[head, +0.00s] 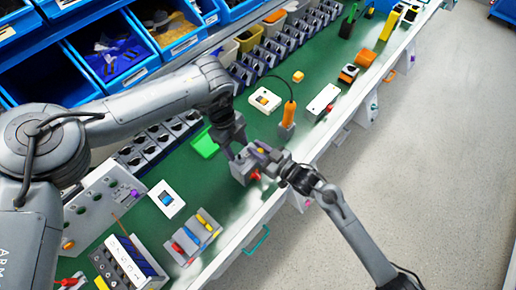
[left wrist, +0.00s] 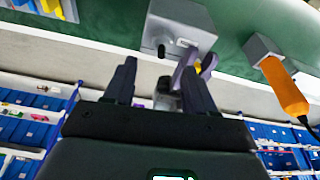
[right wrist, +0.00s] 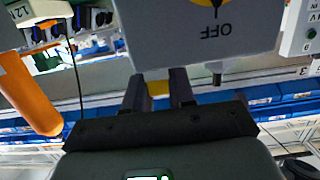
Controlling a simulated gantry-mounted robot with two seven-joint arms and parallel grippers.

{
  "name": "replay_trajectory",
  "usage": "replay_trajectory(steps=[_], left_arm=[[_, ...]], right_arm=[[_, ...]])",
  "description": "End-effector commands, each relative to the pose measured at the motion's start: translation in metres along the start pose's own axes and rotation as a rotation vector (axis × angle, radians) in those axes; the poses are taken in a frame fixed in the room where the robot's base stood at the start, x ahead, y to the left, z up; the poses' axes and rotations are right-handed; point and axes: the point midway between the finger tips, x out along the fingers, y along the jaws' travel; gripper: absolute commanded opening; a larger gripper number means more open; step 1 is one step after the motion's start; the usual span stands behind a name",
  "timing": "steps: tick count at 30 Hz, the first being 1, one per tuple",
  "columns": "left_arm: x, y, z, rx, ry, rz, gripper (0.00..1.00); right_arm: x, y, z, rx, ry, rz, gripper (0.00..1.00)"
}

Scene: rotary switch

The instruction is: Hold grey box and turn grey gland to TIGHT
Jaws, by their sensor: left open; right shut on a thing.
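The grey box (head: 243,170) is at the front edge of the green bench, with purple, yellow and red parts on it. Its OFF face (right wrist: 190,28) shows in the right wrist view. My right gripper (head: 277,163) is shut at the box's side, and a yellow part (right wrist: 157,88) shows between its fingers. My left gripper (head: 236,146) is open at the box; in the left wrist view a grey gland-like piece (left wrist: 164,96) lies between its fingers. A purple part (left wrist: 187,66) is by its right finger. The TIGHT mark is not visible.
An orange-handled tool (head: 288,114) stands in a holder right of the box, with a cable. A green tray (head: 205,143) lies behind the left gripper. A grey rack with screwdrivers (head: 193,237) is nearer, at left. Blue bins line the back.

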Motion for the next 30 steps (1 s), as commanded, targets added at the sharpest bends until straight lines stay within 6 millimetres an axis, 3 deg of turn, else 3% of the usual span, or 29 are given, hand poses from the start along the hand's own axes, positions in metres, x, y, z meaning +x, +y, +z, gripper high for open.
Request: replay_trajectory(steps=[6,15,29,30], left_arm=[[0.028,0.000,0.007,-0.001,0.001,0.002,0.55],[0.052,0.000,0.013,0.001,0.000,0.000,0.55],[0.058,0.000,0.015,0.002,-0.001,-0.001,0.55],[0.058,0.000,0.015,0.002,-0.001,-0.001,0.51]], right_arm=[[0.000,0.000,0.000,0.000,0.000,0.000,0.00],[0.000,0.000,0.000,0.000,0.000,0.000,0.00],[0.000,0.000,0.000,0.000,-0.001,0.000,0.00],[0.000,0.000,0.000,0.000,-0.001,0.000,0.00]])
